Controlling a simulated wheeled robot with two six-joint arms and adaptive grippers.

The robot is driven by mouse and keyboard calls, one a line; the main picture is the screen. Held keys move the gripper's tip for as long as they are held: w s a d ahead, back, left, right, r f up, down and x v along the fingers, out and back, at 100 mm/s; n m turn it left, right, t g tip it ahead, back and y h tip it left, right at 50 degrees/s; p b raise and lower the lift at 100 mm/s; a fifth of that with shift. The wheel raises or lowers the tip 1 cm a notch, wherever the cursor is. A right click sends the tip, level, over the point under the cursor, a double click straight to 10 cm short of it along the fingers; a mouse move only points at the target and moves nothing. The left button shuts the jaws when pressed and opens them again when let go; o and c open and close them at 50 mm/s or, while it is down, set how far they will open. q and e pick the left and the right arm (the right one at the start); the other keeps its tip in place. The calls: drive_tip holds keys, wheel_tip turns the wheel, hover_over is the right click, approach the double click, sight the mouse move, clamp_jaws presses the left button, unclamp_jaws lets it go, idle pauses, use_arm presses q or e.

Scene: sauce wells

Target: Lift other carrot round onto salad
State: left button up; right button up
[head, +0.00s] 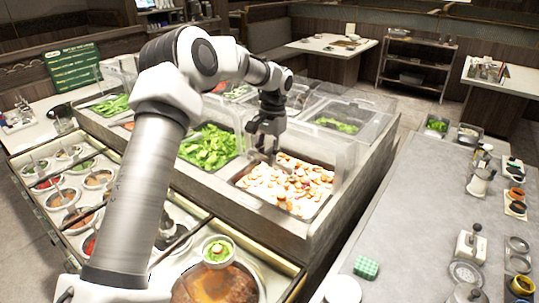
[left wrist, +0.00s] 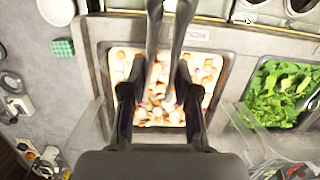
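My left gripper (head: 266,130) points down over the tray (head: 245,181) of pale and orange chopped pieces (head: 290,183). In the left wrist view its two dark fingers (left wrist: 160,100) stand apart, with slim grey metal rods (left wrist: 180,40) between them. I cannot tell whether the fingers hold these rods, and no single carrot round can be told apart between them. A small bowl (head: 205,257) of green salad (head: 217,249) with a pale orange piece on it stands at the lower middle of the head view, apart from the gripper. My right gripper is not seen.
A tray of leafy greens (head: 208,144) lies left of the chopped pieces, and also shows in the left wrist view (left wrist: 280,92). Clear guards (head: 345,150) stand behind. Sauce wells (head: 75,217) fill the left. A grey counter (head: 410,215) on the right holds a green sponge (head: 366,267).

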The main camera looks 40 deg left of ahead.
use_arm(q)
wheel_tip(320, 180, down, 6)
drive_tip(key=s, duration=0.1)
drive_tip(key=shift+s, duration=0.2)
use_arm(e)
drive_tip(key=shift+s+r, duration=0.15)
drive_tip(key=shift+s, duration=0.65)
use_arm(q)
drive_tip(key=shift+s+d+r, duration=0.1)
drive_tip(key=shift+s, duration=0.1)
idle(0.3)
drive_tip(key=shift+f, duration=0.9)
drive_tip(key=shift+s+f, duration=0.1)
